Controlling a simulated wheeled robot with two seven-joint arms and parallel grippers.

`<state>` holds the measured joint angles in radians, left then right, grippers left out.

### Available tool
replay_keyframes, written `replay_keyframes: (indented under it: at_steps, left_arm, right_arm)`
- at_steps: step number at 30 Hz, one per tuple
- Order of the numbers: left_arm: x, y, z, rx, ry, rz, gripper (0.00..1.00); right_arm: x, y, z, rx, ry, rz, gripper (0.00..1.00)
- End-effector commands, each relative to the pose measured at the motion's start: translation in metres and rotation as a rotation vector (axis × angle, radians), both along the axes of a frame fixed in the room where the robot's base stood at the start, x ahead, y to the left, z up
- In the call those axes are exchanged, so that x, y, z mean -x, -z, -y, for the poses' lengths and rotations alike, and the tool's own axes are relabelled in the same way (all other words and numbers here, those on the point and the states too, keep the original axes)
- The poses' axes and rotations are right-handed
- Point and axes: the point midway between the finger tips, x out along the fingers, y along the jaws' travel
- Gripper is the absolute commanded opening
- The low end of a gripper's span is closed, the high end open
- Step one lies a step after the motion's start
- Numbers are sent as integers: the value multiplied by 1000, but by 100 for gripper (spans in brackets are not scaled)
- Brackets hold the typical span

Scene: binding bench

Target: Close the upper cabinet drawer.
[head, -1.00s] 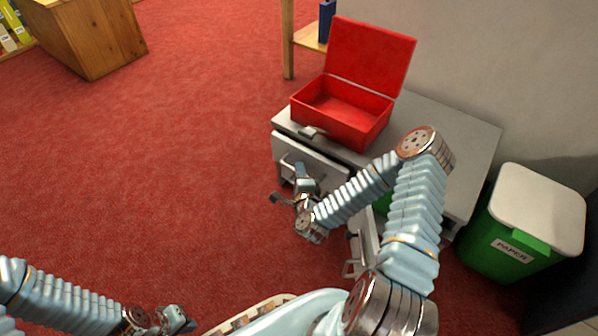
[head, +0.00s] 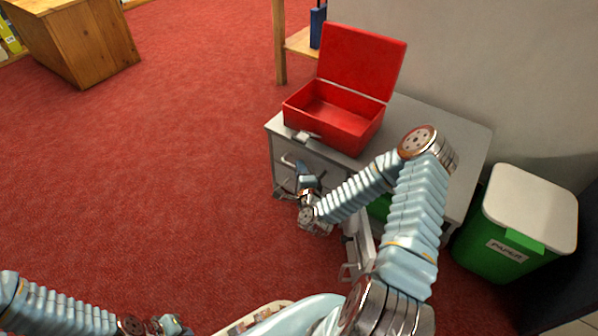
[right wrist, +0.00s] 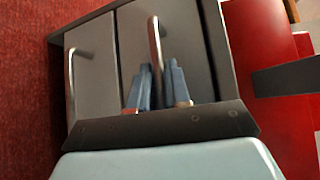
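The grey cabinet (head: 441,122) stands against the wall. My left gripper (head: 172,325) is at the bottom edge, partly cut off.
An open red box (head: 335,112) stands on the cabinet top. Below my right forearm, a grey panel with a handle (head: 350,270) juts out from the cabinet. A green paper bin (head: 492,250) stands at the right. Red carpet to the left is clear.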

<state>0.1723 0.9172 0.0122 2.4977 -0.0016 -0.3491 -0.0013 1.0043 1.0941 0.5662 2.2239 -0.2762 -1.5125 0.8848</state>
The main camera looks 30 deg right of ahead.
Motion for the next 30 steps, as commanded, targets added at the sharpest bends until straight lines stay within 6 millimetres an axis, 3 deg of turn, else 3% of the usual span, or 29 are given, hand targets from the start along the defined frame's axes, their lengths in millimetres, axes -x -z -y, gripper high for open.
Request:
replay_keyframes:
  at_steps: [1, 4, 26, 30]
  left_arm:
    - [0, 0, 0, 0, 0, 0, 0]
    - [0, 0, 0, 0, 0, 0, 0]
    - [0, 0, 0, 0, 0, 0, 0]
    - [0, -2, 0, 0, 0, 0, 0]
  right_arm:
    - [-1, -1, 6, 8, 12, 5, 23]
    - [-1, -1, 5, 8, 11, 5, 36]
    - [-1, -2, 3, 6, 7, 4, 36]
    - [8, -3, -1, 5, 6, 2, 36]
